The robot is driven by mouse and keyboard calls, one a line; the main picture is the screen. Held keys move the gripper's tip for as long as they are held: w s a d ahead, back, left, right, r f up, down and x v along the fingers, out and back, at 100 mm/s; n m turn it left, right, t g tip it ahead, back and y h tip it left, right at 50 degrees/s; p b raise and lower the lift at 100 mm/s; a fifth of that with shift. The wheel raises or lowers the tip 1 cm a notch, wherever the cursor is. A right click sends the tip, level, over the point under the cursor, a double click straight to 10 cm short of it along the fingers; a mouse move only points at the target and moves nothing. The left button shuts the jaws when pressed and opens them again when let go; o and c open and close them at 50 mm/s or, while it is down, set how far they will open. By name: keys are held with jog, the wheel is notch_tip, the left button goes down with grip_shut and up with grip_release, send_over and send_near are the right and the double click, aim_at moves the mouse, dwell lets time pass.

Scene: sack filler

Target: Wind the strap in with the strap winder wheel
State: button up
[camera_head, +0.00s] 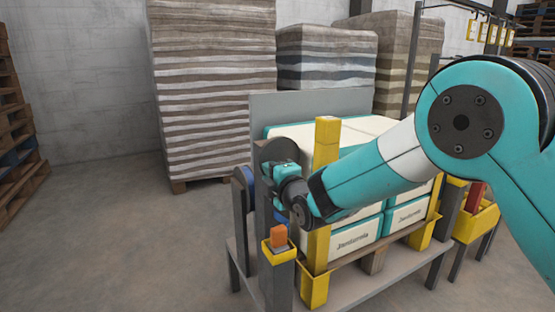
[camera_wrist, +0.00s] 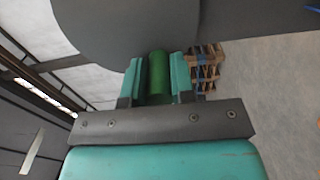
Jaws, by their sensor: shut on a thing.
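The strap winder wheel is the large dark grey disc that fills the top of the wrist view (camera_wrist: 110,35). In the head view its upper edge (camera_head: 272,147) shows behind my gripper at the grey post. A green cylindrical handle (camera_wrist: 158,72) stands out from the wheel. My gripper (camera_wrist: 157,82) is shut on this handle, with one teal finger on each side of it. In the head view my gripper (camera_head: 284,172) is at the wheel, and the handle is hidden there. The strap cannot be made out clearly.
White and teal sacks (camera_head: 352,237) lie stacked on a wooden pallet on a grey stand (camera_head: 350,291), between yellow corner posts (camera_head: 326,135). An orange block (camera_head: 279,236) sits in a yellow holder in front. Tall wrapped stacks (camera_head: 215,90) stand behind.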

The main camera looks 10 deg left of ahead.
aim_at(267, 158)
jog(key=shift+w+d+r, duration=0.2)
jog(key=shift+d+r, duration=0.1)
jog(key=shift+r, duration=0.1)
jog(key=shift+s+a+r+p, duration=0.15)
jog(key=shift+r+p, duration=0.15)
jog(key=shift+r, duration=0.25)
jog(key=shift+a+r+p, duration=0.1)
jog(key=shift+r+p, duration=0.2)
jog(key=shift+r, duration=0.25)
jog(key=o, duration=1.7)
jog(key=shift+s+f, duration=0.1)
jog(key=b+v, duration=0.2)
jog(key=v, duration=0.6)
